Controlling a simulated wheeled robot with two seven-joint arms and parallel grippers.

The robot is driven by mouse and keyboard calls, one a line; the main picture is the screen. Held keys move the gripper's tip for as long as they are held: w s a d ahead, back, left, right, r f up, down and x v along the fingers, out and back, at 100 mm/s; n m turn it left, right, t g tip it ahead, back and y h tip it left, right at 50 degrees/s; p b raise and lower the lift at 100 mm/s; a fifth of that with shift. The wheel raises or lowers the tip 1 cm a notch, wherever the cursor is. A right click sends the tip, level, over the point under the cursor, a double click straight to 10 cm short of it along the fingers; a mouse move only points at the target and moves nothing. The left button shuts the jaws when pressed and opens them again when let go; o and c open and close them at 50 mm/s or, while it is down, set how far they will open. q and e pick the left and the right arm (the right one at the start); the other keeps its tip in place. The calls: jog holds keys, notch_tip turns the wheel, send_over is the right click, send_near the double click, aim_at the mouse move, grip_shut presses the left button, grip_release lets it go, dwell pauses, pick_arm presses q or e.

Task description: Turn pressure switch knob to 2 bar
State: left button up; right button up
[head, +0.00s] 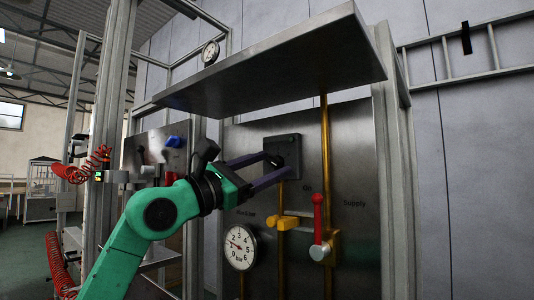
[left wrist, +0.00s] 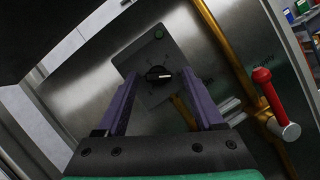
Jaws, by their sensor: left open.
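The pressure switch is a dark grey plate (head: 286,148) on the steel panel, under the sloping metal hood. Its black round knob with a white mark shows in the left wrist view (left wrist: 158,75), near the middle of the plate. The scale around the knob is too small to read. My left gripper (head: 274,167) reaches in from the left. In the left wrist view its two purple fingers (left wrist: 156,84) are apart, one on each side of the knob. I cannot tell whether either finger touches it. In the head view the fingers partly hide the knob. My right gripper is not in view.
A white pressure gauge (head: 240,248) sits below my left gripper. A red-handled valve (head: 318,212) stands on the yellow pipe to the right, with a yellow valve (head: 282,223) beside it. The metal hood (head: 280,65) juts out above. A smaller gauge (head: 210,53) is at upper left.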

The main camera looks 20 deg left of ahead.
pick_arm(q)
jog(key=shift+s+a, duration=0.3)
jog(key=shift+d, duration=0.1)
grip_shut()
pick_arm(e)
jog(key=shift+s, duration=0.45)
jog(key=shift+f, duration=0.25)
